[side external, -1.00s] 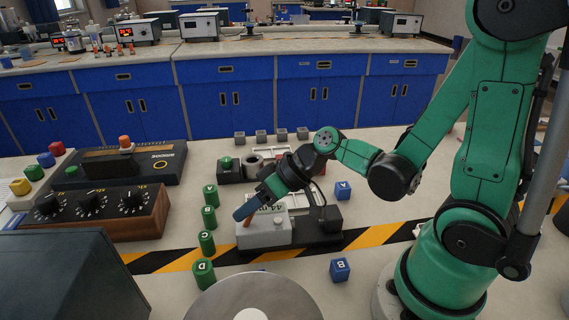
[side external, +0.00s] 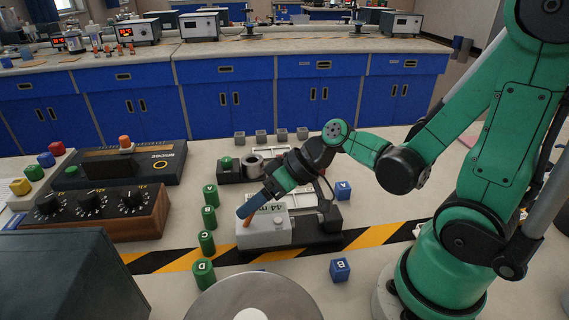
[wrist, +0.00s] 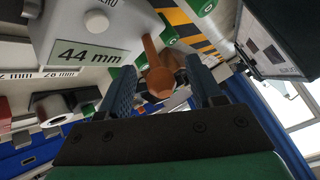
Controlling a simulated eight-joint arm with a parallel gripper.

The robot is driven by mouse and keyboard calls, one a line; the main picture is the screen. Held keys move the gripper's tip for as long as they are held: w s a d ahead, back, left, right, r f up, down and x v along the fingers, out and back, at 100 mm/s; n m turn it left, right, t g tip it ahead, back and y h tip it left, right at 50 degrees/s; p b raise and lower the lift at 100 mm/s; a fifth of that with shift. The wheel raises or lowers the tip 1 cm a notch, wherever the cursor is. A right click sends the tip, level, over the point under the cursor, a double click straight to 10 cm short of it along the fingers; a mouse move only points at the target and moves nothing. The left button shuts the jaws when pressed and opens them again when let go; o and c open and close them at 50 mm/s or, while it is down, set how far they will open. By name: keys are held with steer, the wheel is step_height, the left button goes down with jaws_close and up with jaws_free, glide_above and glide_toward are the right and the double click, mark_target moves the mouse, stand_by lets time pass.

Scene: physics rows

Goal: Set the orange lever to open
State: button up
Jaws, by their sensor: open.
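The orange lever (side external: 246,222) stands at the left end of a light grey box (side external: 263,236) in the side view. In the wrist view the lever (wrist: 158,78) has a round knob facing the camera and a stem running up the picture beside the box (wrist: 110,18). My gripper (side external: 242,213) is at the lever's top, angled down to the left. In the wrist view my gripper (wrist: 163,86) is open, with one blue finger on each side of the knob. Gaps show beside the knob. The finger ends are partly hidden in the side view.
A row of green cylinders (side external: 207,242) stands close left of the box. Blue cubes (side external: 340,269) lie to the right. A control panel with black dials (side external: 92,204) is farther left. A round metal disc (side external: 252,302) is in front.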

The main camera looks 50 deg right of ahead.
steer(key=shift+v, duration=2.05)
steer(key=shift+n, duration=0.3)
steer(key=shift+n+g+h, duration=0.5)
steer(key=shift+g+h, duration=0.1)
steer(key=shift+h, duration=0.3)
steer(key=shift+d+r+h, duration=0.15)
steer(key=shift+r+h, duration=0.2)
steer(key=shift+h, duration=0.35)
steer(key=shift+d+r+m+t+h, duration=0.3)
steer(key=shift+d+r+m+h, duration=0.2)
steer(key=shift+m+h, duration=0.45)
steer(key=shift+w+d+r+m+t+h, duration=0.1)
steer(key=shift+d+r+m+t+h, duration=0.1)
steer(key=shift+r+m+t+h, duration=0.35)
